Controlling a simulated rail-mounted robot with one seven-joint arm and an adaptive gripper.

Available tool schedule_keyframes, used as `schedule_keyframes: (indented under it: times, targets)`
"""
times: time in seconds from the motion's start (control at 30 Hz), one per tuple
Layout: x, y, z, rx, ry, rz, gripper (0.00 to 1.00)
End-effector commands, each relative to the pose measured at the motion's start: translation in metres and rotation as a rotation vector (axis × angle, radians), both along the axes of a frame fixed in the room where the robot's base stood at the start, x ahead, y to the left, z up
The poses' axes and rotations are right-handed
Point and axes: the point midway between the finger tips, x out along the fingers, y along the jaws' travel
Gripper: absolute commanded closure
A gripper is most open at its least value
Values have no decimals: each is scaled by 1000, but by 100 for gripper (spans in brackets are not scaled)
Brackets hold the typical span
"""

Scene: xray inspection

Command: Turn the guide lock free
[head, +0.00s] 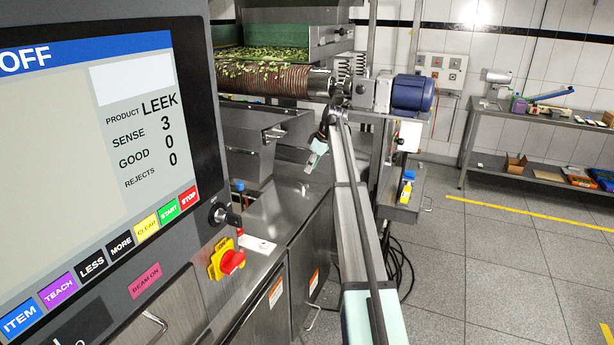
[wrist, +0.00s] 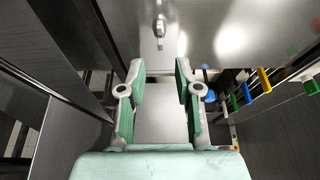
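My gripper (wrist: 160,72) is open and empty in the wrist view, its two green-padded fingers well apart. A small metal handle on a round mount (wrist: 159,28) sits on a steel panel beyond the fingertips, roughly in line with the gap; it may be the guide lock. In the head view my gripper (head: 316,152) hangs beside the steel machine, below the conveyor end. A small metal lever (head: 274,133) shows on the machine's side there, left of the gripper. I cannot tell whether it is the same part. No contact is visible.
A large control screen (head: 95,150) fills the left of the head view, with a key switch (head: 225,215) and a red knob (head: 231,261) beside it. A blue motor (head: 411,93) stands above the arm. Coloured hanging tools (wrist: 264,80) are right in the wrist view. The floor (head: 490,255) is clear.

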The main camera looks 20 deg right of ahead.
Motion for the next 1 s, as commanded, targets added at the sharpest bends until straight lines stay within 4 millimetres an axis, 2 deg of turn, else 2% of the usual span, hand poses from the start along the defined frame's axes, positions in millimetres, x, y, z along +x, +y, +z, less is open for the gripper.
schedule_keyframes:
  times: [0.1, 0.2, 0.43, 0.83, 0.93, 1.0]
  targets:
    - [-5, -5, 18, -1, -1, 0, 67]
    - [-8, -8, 26, 0, 0, 0, 67]
    - [-11, -9, 33, 0, 1, 0, 67]
    - [-12, -7, 30, 0, 3, 3, 67]
    - [-20, 2, 18, 1, 14, 18, 67]
    - [-31, 15, 0, 2, 28, 38, 67]
